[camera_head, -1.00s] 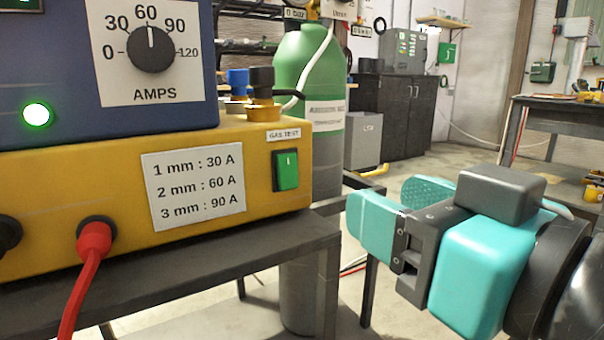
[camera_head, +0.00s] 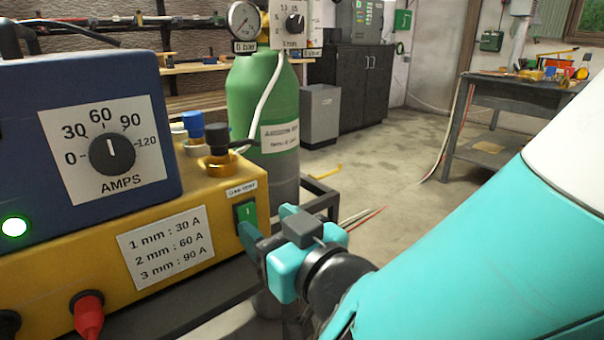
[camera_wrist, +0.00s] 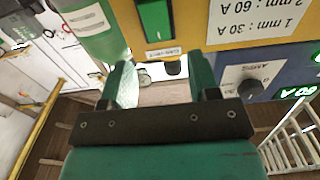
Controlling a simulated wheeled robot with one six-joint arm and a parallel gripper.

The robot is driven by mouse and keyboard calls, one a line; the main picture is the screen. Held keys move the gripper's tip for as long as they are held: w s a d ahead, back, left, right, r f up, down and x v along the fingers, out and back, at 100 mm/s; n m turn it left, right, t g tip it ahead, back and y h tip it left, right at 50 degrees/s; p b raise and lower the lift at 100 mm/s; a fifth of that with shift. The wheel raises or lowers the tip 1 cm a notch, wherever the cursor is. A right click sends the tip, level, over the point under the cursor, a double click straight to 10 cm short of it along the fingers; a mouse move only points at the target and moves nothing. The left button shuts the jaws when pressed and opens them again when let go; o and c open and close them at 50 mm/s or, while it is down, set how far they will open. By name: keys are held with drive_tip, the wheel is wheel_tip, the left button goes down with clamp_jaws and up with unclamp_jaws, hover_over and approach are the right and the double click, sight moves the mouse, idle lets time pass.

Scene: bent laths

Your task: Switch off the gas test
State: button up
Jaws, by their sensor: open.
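The gas test switch (camera_head: 246,213) is a green rocker marked "I" on the yellow unit (camera_head: 205,195), just under the "GAS TEST" label (camera_head: 241,188). In the wrist view the switch (camera_wrist: 155,20) shows upside down at the top middle, above the gap between my fingers. My gripper (camera_head: 266,226) is teal, open and empty. It is close to the right end of the yellow unit, and one finger overlaps the switch's lower edge in the head view. I cannot tell whether it touches. Both fingers also show in the wrist view (camera_wrist: 161,76).
A blue welder unit (camera_head: 90,120) with an amps dial sits on the yellow unit. A red plug (camera_head: 88,312) is at its lower front. A green gas cylinder (camera_head: 262,95) with a gauge (camera_head: 243,20) reading 0 bar stands behind.

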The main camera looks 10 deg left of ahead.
sight(247, 207)
drive_tip(key=p+x, duration=0.2)
drive_tip(key=x, duration=0.2)
drive_tip(key=shift+r, duration=0.2)
drive_tip(key=shift+w+a+f+p, duration=0.2)
drive_tip(key=shift+w+a+p, duration=0.05)
drive_tip(key=shift+a+p, duration=0.1)
